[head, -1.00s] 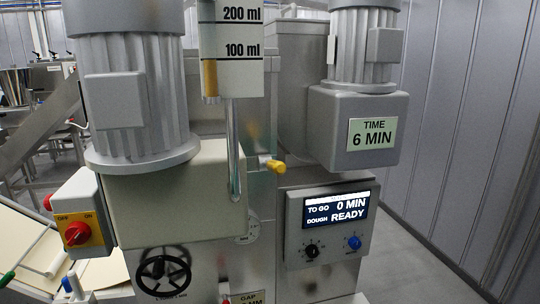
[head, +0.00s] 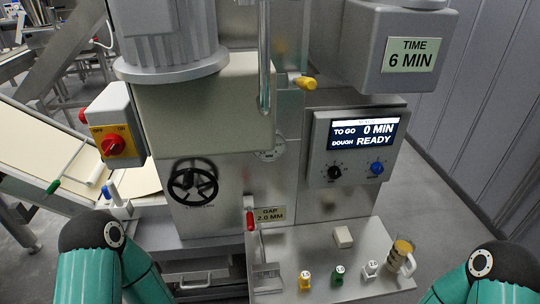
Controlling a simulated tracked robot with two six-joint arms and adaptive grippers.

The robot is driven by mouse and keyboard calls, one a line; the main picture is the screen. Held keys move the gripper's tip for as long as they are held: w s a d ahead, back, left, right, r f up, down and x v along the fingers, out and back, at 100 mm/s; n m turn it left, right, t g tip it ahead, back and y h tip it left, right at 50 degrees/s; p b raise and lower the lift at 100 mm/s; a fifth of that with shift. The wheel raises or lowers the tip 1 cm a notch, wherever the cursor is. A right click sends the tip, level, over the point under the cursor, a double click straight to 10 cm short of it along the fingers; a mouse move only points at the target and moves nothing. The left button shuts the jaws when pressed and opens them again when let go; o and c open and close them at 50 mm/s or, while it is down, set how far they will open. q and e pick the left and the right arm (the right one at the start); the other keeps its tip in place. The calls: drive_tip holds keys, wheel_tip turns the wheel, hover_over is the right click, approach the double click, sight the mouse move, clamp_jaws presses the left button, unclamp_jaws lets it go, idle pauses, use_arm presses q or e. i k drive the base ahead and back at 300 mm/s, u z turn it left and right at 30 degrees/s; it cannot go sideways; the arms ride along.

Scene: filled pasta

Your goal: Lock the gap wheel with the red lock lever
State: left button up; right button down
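The gap wheel (head: 193,180) is a black spoked handwheel on the front of the steel machine, left of centre. A small red lever (head: 250,220) stands to its lower right, beside a label (head: 270,214) reading GAP 2.0 MM. The lever looks roughly upright; whether it is locked cannot be told. Only teal and black links of my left arm show at the lower left and of my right arm at the lower right. Both grippers are outside the picture, so what they hold is hidden.
A steel shelf (head: 318,262) below the machine carries a pale block (head: 343,237), small yellow (head: 304,280), green (head: 338,275) and white (head: 370,268) items, and a jug (head: 401,255). A red switch (head: 113,145) is at the left. The display (head: 363,132) reads 0 MIN, READY.

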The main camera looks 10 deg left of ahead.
sight(248, 200)
drive_tip(key=z, duration=0.7)
drive_tip(key=k, duration=1.4)
drive_tip(key=u, duration=0.7)
drive_tip(key=i, duration=1)
drive_tip(key=z, duration=0.05)
